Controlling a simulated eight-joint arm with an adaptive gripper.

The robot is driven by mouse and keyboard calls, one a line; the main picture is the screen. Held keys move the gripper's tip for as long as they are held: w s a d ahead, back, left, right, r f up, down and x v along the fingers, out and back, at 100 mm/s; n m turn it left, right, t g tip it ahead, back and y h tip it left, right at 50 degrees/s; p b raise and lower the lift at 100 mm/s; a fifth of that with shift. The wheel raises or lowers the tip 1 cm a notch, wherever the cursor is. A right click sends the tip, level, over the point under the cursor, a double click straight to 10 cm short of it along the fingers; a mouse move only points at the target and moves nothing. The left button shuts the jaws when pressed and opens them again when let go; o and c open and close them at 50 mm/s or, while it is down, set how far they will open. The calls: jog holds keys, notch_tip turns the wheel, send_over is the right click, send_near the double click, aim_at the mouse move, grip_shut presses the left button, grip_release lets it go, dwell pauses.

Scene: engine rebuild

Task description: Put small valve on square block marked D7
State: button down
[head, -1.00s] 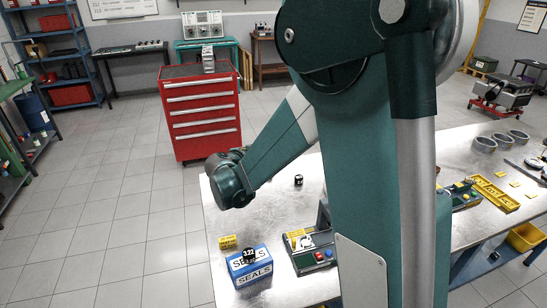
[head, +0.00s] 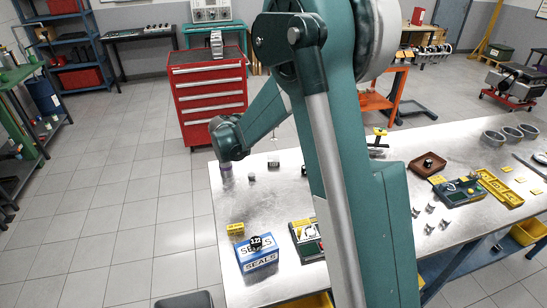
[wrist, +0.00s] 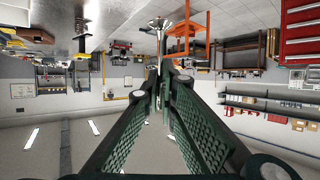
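My gripper (wrist: 163,72) shows in the wrist view, its two green padded fingers meeting at the tips. A thin shiny metal piece (wrist: 158,23), which looks like the small valve, stands out beyond the fingertips and seems pinched between them. I cannot read a D7 mark on any block. Small yellow blocks (head: 236,229) lie on the metal table (head: 233,200), and a dark block with white marks (head: 256,242) sits on the blue SEALS box (head: 258,258).
Small dark cylinders (head: 252,177) stand near the table's back left. A brown tray (head: 427,164), metal rings (head: 494,139), small metal parts (head: 430,207) and a yellow tray (head: 499,188) lie to the right. A red tool cabinet (head: 210,95) stands behind.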

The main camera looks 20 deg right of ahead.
aim_at(273, 137)
dwell(0.4)
jog(key=shift+f+b, duration=0.4)
jog(key=shift+f, duration=2.7)
jog(key=shift+f, duration=1.9)
jog(key=shift+f+b, duration=0.15)
jog(key=shift+b, duration=0.2)
jog(key=c, duration=2.7)
grip_release()
jog(key=shift+r, duration=0.25)
